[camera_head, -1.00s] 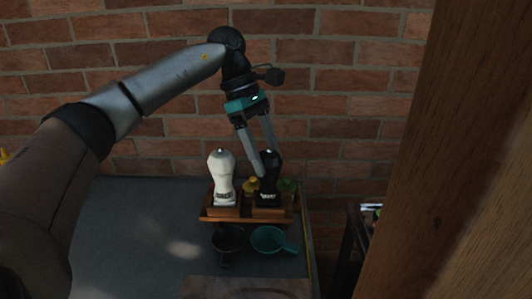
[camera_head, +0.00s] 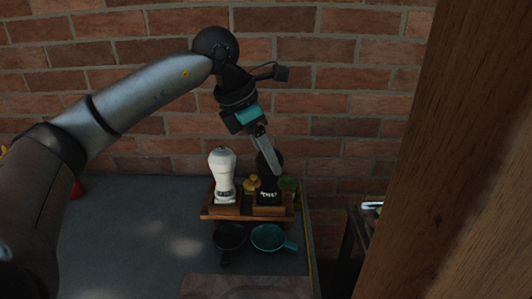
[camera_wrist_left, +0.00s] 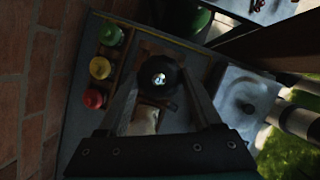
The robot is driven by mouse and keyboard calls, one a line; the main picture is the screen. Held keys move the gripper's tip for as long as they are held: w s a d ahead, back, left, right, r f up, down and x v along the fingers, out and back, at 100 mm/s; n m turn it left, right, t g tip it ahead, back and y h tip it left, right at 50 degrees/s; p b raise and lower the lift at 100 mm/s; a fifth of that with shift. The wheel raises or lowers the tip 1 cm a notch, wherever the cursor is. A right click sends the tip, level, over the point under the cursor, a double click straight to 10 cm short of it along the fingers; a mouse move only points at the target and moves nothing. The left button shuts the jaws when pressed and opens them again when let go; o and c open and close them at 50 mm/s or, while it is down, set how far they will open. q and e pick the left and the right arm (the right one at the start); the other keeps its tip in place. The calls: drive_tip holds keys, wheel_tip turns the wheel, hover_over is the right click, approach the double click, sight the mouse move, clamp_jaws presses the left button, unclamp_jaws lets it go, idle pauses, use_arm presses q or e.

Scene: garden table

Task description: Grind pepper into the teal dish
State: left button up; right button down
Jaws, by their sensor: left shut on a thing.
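The black mill (camera_head: 268,190) stands upright in the right-hand wooden block of a small rack (camera_head: 245,217). My left gripper (camera_head: 267,160) comes down on its upper part from above and is shut on it. In the left wrist view the black mill's top with its silver knob (camera_wrist_left: 159,78) sits between the two fingers. A white mill (camera_head: 222,175) stands just left of it in the rack. The teal dish (camera_head: 268,238) lies on the table in front of the rack, its handle pointing right. My right gripper is not in view.
A dark dish (camera_head: 229,237) sits left of the teal one. Small bottles with green (camera_wrist_left: 110,35), yellow (camera_wrist_left: 100,68) and red (camera_wrist_left: 93,98) tops stand behind the mills. A brick wall rises behind the table. A wooden post (camera_head: 475,150) fills the right side. The table's left part is mostly clear.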

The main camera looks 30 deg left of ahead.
use_arm(q)
drive_tip(key=shift+d+n+y, duration=0.1)
drive_tip(key=shift+n+y, duration=0.4)
drive_tip(key=shift+n, duration=0.8)
drive_tip(key=shift+n+t, duration=0.3)
idle(0.4)
drive_tip(key=o, duration=1.4)
drive_tip(key=p+v, duration=0.2)
drive_tip(key=v, duration=1.3)
drive_tip(key=shift+d+r+p, duration=0.1)
drive_tip(key=shift+r+p, duration=0.05)
drive_tip(key=shift+p, duration=0.15)
